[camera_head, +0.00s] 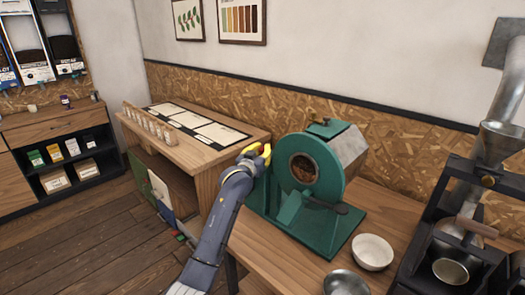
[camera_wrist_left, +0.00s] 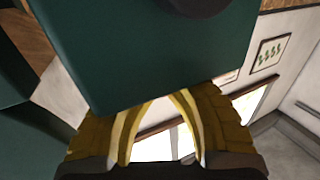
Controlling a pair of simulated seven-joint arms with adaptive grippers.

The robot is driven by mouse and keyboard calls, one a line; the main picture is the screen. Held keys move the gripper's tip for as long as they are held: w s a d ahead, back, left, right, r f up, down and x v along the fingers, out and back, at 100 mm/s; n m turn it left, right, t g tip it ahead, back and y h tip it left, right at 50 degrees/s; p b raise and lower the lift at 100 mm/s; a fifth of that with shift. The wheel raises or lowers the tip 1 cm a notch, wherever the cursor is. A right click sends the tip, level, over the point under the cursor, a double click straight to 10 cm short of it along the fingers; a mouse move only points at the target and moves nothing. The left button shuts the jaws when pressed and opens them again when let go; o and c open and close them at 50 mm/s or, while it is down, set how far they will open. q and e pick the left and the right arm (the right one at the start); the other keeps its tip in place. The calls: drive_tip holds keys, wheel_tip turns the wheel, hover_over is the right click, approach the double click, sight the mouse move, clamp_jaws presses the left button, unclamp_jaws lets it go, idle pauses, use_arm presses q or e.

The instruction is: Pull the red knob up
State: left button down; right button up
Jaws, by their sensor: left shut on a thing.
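A green coffee roaster (camera_head: 308,170) with a round glass front stands on a wooden table. My left gripper (camera_head: 262,153), with yellow fingers, is at the roaster's left side, close to the rim of its front. In the left wrist view the yellow fingers (camera_wrist_left: 165,105) reach to the edge of a green panel (camera_wrist_left: 150,50), which hides their tips. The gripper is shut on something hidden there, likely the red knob. I cannot make out the red knob itself in either view. My right gripper is not in view.
A white bowl (camera_head: 372,252) and a metal bowl (camera_head: 346,283) sit in front of the roaster. A black-framed machine with a metal funnel (camera_head: 498,142) stands at the right. A wooden desk (camera_head: 190,125) with a rack of vials is behind left.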

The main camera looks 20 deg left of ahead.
sight(262, 148)
use_arm(q)
drive_tip(key=shift+r, duration=1.5)
drive_tip(key=c, duration=1.6)
unclamp_jaws()
drive_tip(key=shift+r, duration=0.1)
drive_tip(key=o, duration=0.5)
drive_tip(key=shift+f, duration=0.2)
drive_tip(key=s, duration=0.8)
drive_tip(key=s+a, duration=0.1)
drive_tip(key=s, duration=0.3)
